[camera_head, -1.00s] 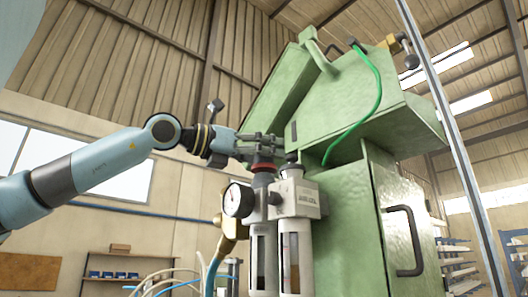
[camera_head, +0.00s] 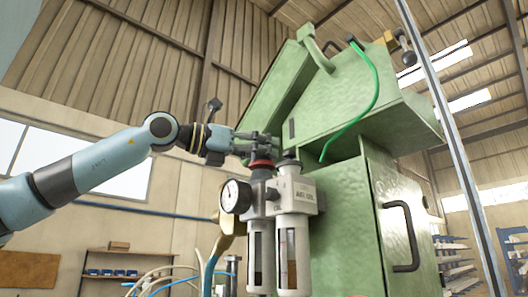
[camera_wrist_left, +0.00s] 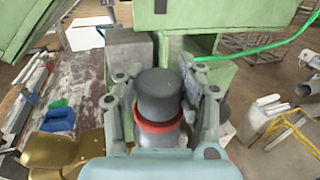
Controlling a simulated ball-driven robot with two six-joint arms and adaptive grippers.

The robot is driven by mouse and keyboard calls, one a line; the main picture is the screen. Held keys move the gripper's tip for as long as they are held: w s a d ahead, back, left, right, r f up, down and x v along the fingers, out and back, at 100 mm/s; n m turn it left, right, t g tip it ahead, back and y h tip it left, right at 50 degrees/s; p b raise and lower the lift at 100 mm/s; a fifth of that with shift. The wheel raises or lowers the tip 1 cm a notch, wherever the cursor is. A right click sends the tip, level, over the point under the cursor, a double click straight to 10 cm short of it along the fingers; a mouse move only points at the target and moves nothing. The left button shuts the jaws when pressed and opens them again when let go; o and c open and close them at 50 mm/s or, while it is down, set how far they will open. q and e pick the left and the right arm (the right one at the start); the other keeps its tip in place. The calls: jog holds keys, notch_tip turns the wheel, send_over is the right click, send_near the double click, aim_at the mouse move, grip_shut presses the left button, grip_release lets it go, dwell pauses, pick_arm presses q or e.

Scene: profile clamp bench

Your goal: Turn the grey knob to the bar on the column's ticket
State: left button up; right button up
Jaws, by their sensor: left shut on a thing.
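The dark grey knob (camera_wrist_left: 158,95) stands upright with a red ring (camera_wrist_left: 160,127) round its foot in the left wrist view. My left gripper (camera_wrist_left: 158,100) has a finger on each side of the knob and is shut on it. In the head view my left gripper (camera_head: 260,146) is at the top of the left column of the air unit, just above the red ring (camera_head: 260,163). Fingers largely hide the knob there. I cannot make out a ticket with a bar. My right gripper is not in view.
A round gauge (camera_head: 236,196) sticks out left below the gripper. A second clear-bowled column (camera_head: 294,240) stands close to the right. The green machine (camera_head: 345,200) rises behind, with a green cable (camera_head: 370,105). Hoses hang below left.

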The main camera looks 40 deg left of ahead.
pick_arm(q)
jog(key=m+h, duration=0.1)
jog(key=m+g+h, duration=0.1)
jog(key=h, duration=0.1)
jog(key=shift+r+g+p, duration=0.2)
jog(key=shift+g+p, duration=0.1)
jog(key=shift+p, duration=0.05)
jog(key=m+g+h+p, duration=0.2)
jog(key=m+g+h, duration=0.1)
jog(key=shift+r+h, duration=0.15)
jog(key=shift+h, duration=0.15)
jog(key=m+g+h, duration=0.2)
jog(key=m+g, duration=0.1)
jog(key=g, duration=0.1)
jog(key=m+g+h, duration=0.2)
jog(key=m+g, duration=0.1)
jog(key=g, duration=0.1)
jog(key=shift+s+g, duration=0.15)
jog(key=shift+g, duration=0.15)
jog(key=shift+f+m+g, duration=0.2)
jog(key=shift+m+g, duration=0.1)
jog(key=o, duration=1.3)
jog(key=shift+a+f, duration=0.1)
jog(key=shift+a, duration=0.2)
jog(key=shift+d, duration=0.15)
